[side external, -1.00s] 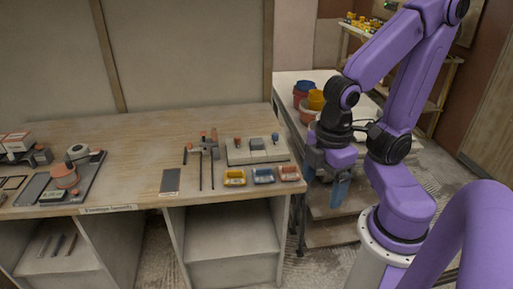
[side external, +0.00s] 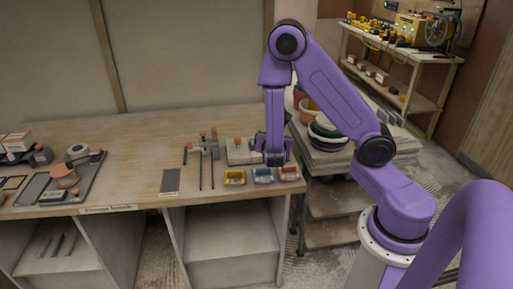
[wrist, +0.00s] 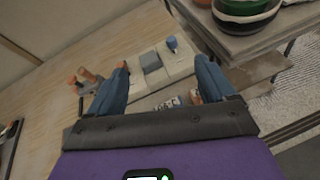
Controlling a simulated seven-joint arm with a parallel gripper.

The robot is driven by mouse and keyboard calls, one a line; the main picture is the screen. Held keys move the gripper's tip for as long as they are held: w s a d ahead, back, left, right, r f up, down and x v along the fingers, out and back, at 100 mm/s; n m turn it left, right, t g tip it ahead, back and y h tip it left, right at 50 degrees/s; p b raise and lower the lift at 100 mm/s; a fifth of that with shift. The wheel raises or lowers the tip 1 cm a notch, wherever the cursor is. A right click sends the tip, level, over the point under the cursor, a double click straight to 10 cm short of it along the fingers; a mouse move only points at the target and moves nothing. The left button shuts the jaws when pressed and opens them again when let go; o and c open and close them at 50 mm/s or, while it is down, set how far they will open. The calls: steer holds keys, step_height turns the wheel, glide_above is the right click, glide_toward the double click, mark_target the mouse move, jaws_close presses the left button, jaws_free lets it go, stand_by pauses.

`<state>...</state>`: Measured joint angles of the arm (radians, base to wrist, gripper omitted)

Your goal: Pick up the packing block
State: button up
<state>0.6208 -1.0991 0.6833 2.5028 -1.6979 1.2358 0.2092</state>
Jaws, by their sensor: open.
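The likeliest packing block is a grey block (wrist: 151,62) on a pale base plate (wrist: 181,66), in the middle of the wrist view; no label confirms it. A blue-topped knob (wrist: 172,43) stands beside it on the plate. My gripper (wrist: 162,66) is open, its two blue fingers spread, with the grey block showing between and beyond the tips. Nothing is held. In the side view my gripper (side external: 275,160) is over the right end of the bench, in front of the plate (side external: 238,156), and hides much of it.
Clamps (side external: 210,145) lie left of the plate. A side table with stacked bowls (side external: 326,132) stands to the right.

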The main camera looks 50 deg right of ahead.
steer(key=w+d+f+n, duration=0.1)
steer(key=w+d+f, duration=0.1)
steer(key=w+f, duration=0.1)
steer(key=w+d+f+n+t+y, duration=0.1)
steer(key=w+d+f, duration=0.2)
steer(key=w+f, duration=0.1)
steer(key=w+d+f+n+y, duration=0.1)
steer(key=w+d+f+n, duration=0.1)
steer(key=w+d+f, duration=0.1)
steer(key=shift+w+d+f+t, duration=0.15)
steer(key=shift+w+f+t, duration=0.05)
steer(key=shift+f+t, duration=0.1)
steer(key=shift+a+x, duration=0.15)
steer(key=shift+x, duration=1.15)
steer(key=shift+a+x, duration=0.15)
steer(key=shift+x, duration=1.15)
steer(key=shift+w+f, duration=0.15)
steer(key=c, duration=1)
